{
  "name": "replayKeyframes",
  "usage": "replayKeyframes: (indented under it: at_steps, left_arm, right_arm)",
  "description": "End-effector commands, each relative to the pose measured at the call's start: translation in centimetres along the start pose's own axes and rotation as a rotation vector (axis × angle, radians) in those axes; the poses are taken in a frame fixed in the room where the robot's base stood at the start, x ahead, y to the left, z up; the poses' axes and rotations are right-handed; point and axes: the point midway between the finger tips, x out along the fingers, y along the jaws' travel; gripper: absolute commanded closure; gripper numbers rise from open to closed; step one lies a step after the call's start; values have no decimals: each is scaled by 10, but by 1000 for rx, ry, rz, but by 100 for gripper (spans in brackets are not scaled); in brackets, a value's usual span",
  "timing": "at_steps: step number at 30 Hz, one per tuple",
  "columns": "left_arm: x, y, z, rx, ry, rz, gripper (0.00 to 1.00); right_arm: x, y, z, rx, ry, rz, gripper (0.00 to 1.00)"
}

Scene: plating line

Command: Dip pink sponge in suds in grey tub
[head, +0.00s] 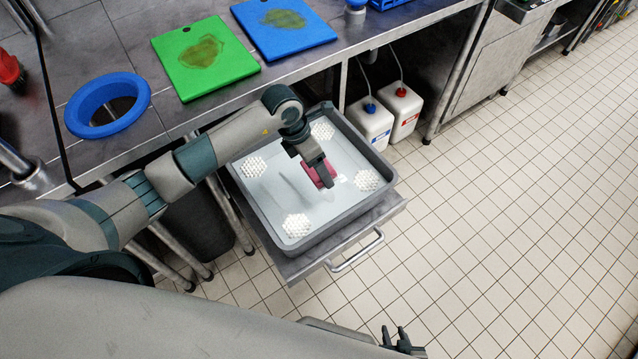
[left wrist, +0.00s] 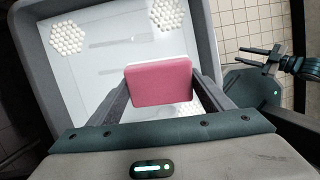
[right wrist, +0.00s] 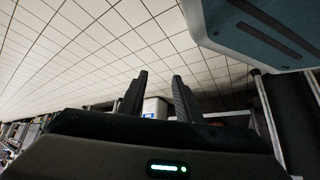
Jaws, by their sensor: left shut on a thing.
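The pink sponge (head: 313,175) is between the fingers of my left gripper (head: 322,174), which is shut on it. The sponge also shows in the left wrist view (left wrist: 160,82), with a finger at each side. It is over the inside of the grey tub (head: 384,187); whether it touches the water I cannot tell. The tub holds pale water with several white suds patches (head: 297,225), and the sponge is between patches near the right one (head: 367,180). My right gripper (head: 397,338) is open and empty, low over the floor; its spread fingers show in the right wrist view (right wrist: 157,95).
The tub stands on a pulled-out drawer with a handle (head: 356,252). Behind are a counter with a green board (head: 190,75), a blue board (head: 268,40) and a blue ring (head: 80,105). White canisters (head: 404,108) stand right of the tub. The tiled floor at right is clear.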

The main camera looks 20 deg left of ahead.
Motion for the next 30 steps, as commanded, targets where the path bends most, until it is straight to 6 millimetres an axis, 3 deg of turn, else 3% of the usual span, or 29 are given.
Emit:
replayKeyframes:
  at_steps: [30]
  left_arm:
    - [-27,-3,8,1,-1,0,44]
  right_arm:
    - [-20,12,65,-3,-170,14,69]
